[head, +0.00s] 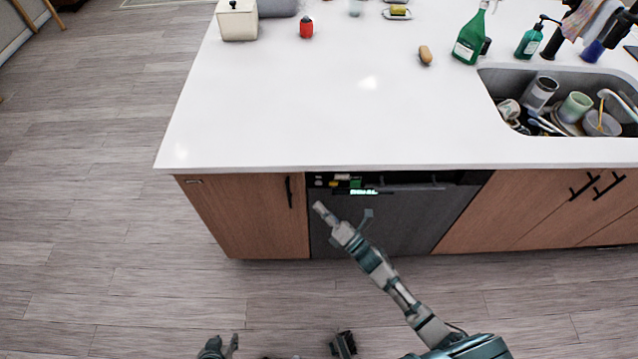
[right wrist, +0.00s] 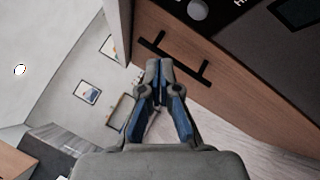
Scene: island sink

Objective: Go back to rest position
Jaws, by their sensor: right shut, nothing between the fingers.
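My right gripper (head: 319,208) is shut and empty. Its arm comes in from the bottom right and reaches toward the front of the dark dishwasher (head: 405,218), just below its control panel (head: 345,181). In the right wrist view, the blue-grey fingers of the gripper (right wrist: 158,66) are together, with a cabinet handle beyond them. Whether the fingertips touch the dishwasher is not clear. My left gripper (head: 220,347) shows only partly at the bottom edge of the head view, low over the floor. Its fingers are too cut off to tell open from shut.
The white island counter (head: 300,120) overhangs the dishwasher. A wooden cabinet (head: 245,215) with a black handle (head: 289,192) stands left of it. The sink (head: 490,88) with dishes is at right. Open wooden floor (head: 100,200) lies to the left and in front.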

